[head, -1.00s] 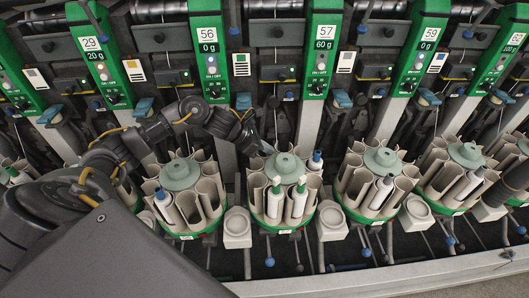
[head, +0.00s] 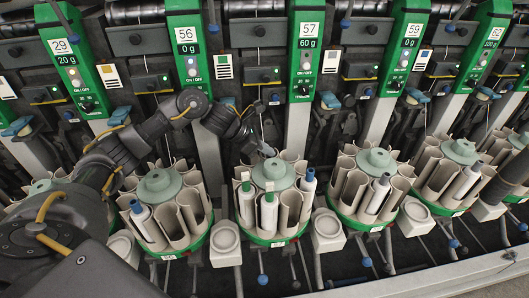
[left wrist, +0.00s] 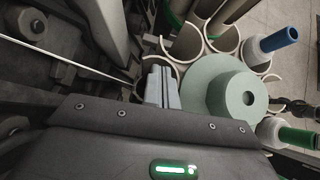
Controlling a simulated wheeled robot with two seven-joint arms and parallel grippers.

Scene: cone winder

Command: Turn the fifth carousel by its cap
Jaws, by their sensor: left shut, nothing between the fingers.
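The carousel (head: 262,239) below the panel marked 57 holds beige tube pockets around a grey-green cap (head: 274,174). Bobbins with green tips stand in its left and front pockets, and one with a blue tip (head: 308,177) stands at the right. My left gripper (head: 267,151) is shut and empty, pointing down at the cap's back edge. In the left wrist view its fingers (left wrist: 160,88) are close beside the cap (left wrist: 222,95); I cannot tell whether they touch it. The frames do not show whether this carousel counts as the fifth.
Similar carousels stand on both sides, with caps at the left (head: 159,184) and right (head: 376,160). Small white cup holders (head: 225,240) sit between them. Green panels (head: 306,50) and levers rise behind. A pale rail (head: 430,272) runs along the front.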

